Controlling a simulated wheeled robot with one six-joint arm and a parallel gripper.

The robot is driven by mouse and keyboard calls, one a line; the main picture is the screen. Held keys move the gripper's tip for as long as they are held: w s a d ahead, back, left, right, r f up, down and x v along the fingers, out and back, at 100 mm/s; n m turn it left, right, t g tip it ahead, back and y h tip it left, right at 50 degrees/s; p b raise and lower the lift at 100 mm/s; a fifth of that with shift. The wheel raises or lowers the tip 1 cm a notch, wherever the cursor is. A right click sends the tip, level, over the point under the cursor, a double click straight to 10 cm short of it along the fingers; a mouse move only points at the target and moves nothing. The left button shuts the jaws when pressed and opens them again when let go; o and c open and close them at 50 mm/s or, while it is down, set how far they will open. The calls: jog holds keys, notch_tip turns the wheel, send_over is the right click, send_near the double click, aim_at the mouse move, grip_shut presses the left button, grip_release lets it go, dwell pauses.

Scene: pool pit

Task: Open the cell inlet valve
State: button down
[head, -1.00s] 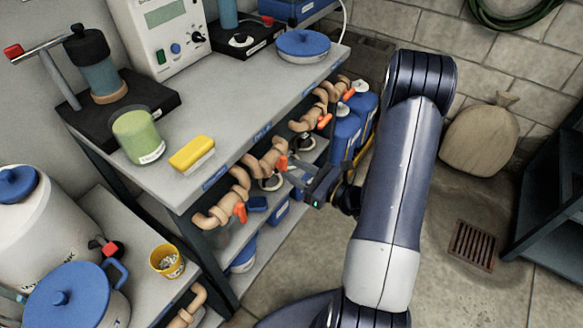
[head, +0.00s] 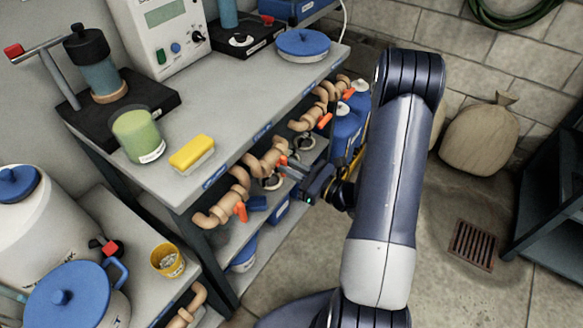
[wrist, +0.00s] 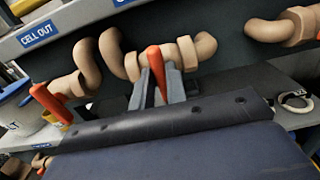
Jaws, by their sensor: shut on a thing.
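A tan pipe run (head: 267,163) hangs under the front edge of the bench and carries orange valve handles. My gripper (head: 290,167) is at the middle valve in the head view. In the wrist view my gripper (wrist: 160,88) is shut on an orange handle (wrist: 155,63), with a finger on each side of its lower part. The handle stands nearly upright in that picture, in front of the pipe. A second orange handle (wrist: 47,102) is to its left, tilted, near a blue "CELL OUT" label (wrist: 38,33). Another blue label (wrist: 124,2) is cut off at the top.
The bench top (head: 240,130) overhangs the pipes. A lower shelf (head: 225,240) holds blue containers. A further orange handle (head: 324,121) is beyond my gripper. A dark frame (head: 555,180) stands at the right. The floor by the drain (head: 473,245) is clear.

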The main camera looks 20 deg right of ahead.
jog(key=shift+f+n+b, duration=0.1)
jog(key=shift+n+b, duration=0.2)
jog(key=shift+b, duration=0.25)
jog(key=n+b, duration=0.5)
jog(key=b, duration=0.3)
jog(key=n+b, duration=0.6)
jog(key=b, duration=0.3)
jog(key=n+b, duration=0.6)
jog(key=b, duration=0.3)
jog(key=shift+s+a+f, duration=0.25)
jog(key=shift+a+f, duration=0.05)
jog(key=shift+f, duration=0.1)
jog(key=shift+r+n+b, duration=0.1)
jog(key=shift+n+b, duration=0.2)
jog(key=shift+b, duration=0.1)
jog(key=c, duration=1.4)
grip_release()
